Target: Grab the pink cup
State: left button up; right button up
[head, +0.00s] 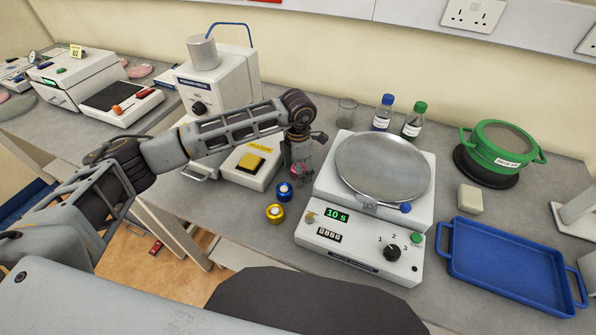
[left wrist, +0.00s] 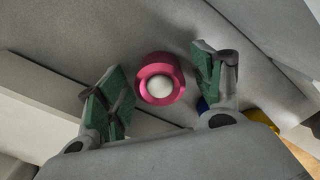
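The pink cup (left wrist: 160,92) is between the two fingers of my left gripper (left wrist: 158,88) in the left wrist view, with a gap on each side. A whitish round area shows inside its rim. In the head view my left gripper (head: 298,168) points down over the bench and hides most of the cup; only a bit of pink shows between the fingers. The left gripper is open. My right gripper is in neither view.
A blue cup (head: 284,192) and a yellow cup (head: 275,213) stand close in front of the left gripper. A glass beaker (head: 346,112) stands behind.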

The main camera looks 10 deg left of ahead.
pick_arm(q)
jog(key=c, duration=1.1)
jog(key=shift+r+b, duration=0.65)
jog(key=shift+r, duration=4.35)
